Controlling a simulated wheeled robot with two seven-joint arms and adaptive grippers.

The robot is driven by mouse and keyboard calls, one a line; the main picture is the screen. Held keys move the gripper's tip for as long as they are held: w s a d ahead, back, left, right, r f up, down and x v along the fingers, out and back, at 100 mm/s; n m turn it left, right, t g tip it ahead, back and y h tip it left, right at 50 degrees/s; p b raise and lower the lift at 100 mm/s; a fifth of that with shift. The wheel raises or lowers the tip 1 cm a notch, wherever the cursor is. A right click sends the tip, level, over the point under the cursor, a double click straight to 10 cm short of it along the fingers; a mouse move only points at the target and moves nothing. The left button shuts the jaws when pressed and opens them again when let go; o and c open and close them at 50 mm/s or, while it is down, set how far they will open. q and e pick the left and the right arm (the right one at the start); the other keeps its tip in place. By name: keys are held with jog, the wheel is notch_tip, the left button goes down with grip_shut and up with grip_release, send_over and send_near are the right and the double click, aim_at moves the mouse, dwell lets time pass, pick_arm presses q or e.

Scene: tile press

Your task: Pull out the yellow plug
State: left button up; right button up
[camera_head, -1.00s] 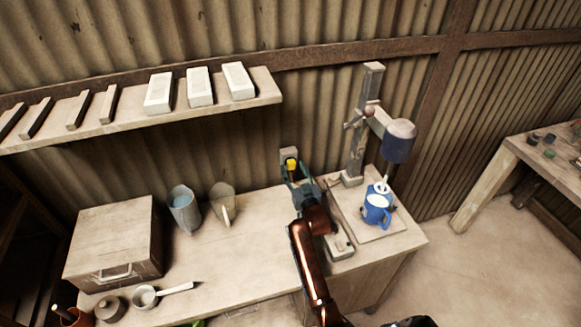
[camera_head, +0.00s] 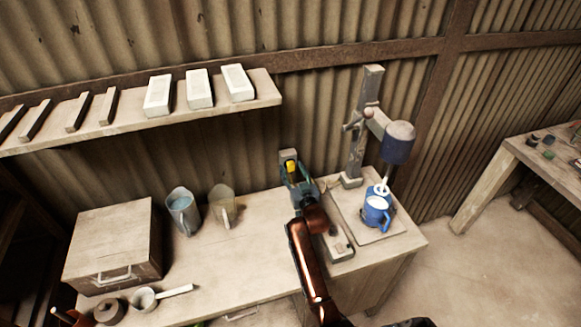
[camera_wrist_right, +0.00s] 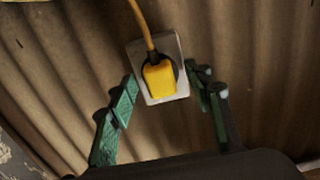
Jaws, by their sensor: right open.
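The yellow plug (camera_head: 291,166) sits in a pale wall socket (camera_head: 288,154) behind the workbench. In the right wrist view the yellow plug (camera_wrist_right: 160,80) is in the socket plate (camera_wrist_right: 184,88), with a yellow cord rising from its top. My right gripper (camera_head: 291,174) is at the plug in the head view. In the right wrist view its green fingers (camera_wrist_right: 164,88) are open, one on each side of the plug, with gaps between them and it. My left gripper is not in view.
The press (camera_head: 358,140) stands right of my right arm, with a blue jug (camera_head: 377,212) under its head. Two pitchers (camera_head: 183,212) and a wooden box (camera_head: 110,245) stand left on the bench. A shelf (camera_head: 130,124) with tiles hangs above.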

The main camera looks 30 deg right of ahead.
jog(key=shift+p, duration=0.4)
dwell(0.6)
grip_shut()
dwell(0.6)
jog(key=shift+s, duration=0.1)
jog(key=shift+s+a+r+p, duration=0.1)
jog(key=shift+s+a+p, duration=0.05)
jog(key=shift+s+p, duration=0.35)
jog(key=shift+p+v, duration=1.45)
jog(key=shift+v, duration=0.9)
